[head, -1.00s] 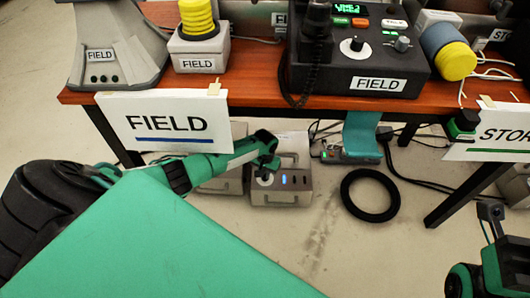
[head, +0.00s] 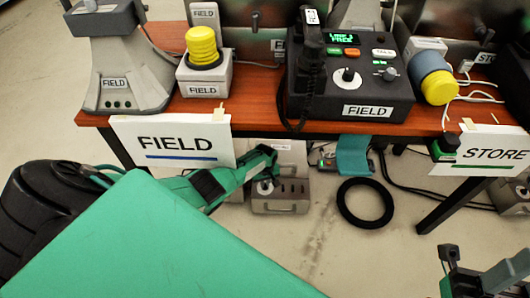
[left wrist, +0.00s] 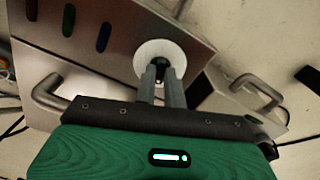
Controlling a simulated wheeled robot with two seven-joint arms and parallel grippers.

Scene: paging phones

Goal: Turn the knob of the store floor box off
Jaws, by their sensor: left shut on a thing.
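A grey floor box (head: 290,207) with a front handle stands on the floor under the table with the FIELD sign. Its top has a knob on a white disc (head: 263,187) and several dark slots. My left gripper (head: 268,165) reaches down to it. In the left wrist view, my left gripper (left wrist: 161,76) is shut on the small black knob (left wrist: 160,66) at the white disc. The slots beside it look dark green, blue and brown, none brightly lit. My right gripper (head: 465,272) is at the lower right, away from any box; its fingers are unclear.
Another grey box (head: 512,194) stands on the floor at the right edge, near the STORE sign (head: 490,152). A black ring (head: 364,222), a power strip and cables lie on the floor. A dark table leg (head: 445,208) stands between.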

